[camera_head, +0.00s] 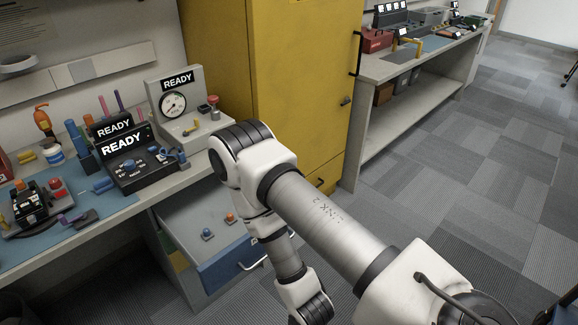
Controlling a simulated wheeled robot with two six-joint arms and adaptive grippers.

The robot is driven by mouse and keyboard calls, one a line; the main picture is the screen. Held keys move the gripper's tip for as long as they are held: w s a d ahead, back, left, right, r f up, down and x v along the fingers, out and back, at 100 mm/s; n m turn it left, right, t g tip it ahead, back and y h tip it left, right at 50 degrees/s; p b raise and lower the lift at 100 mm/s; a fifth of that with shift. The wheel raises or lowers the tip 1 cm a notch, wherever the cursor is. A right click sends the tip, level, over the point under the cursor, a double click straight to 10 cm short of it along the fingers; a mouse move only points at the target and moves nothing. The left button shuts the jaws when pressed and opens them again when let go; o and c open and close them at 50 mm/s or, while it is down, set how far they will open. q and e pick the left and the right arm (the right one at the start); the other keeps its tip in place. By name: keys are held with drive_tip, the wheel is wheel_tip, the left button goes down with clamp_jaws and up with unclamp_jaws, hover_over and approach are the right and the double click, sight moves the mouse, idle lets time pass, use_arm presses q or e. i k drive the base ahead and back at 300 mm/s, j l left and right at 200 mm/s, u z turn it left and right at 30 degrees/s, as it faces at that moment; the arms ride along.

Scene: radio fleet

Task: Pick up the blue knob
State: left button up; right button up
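A small blue knob (207,233) sits in the open drawer (190,217) under the left workbench. An orange knob (230,217) lies beside it, a little farther right, apart from it. Another blue knob-like part (129,165) shows on the black unit marked READY on the bench top. My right arm comes in from the lower right, bends above the drawer's right side and runs down to the bottom edge. Its gripper is out of the picture. My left gripper is also out of view.
The drawer's blue front (232,262) and handle stand out into the aisle, close to my arm. The left bench (150,197) holds tools, a gauge unit (178,112) and READY units. A yellow cabinet (290,90) stands behind my arm. Grey carpet at right is clear.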

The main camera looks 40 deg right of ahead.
sight(207, 232)
drive_tip(key=z, duration=0.65)
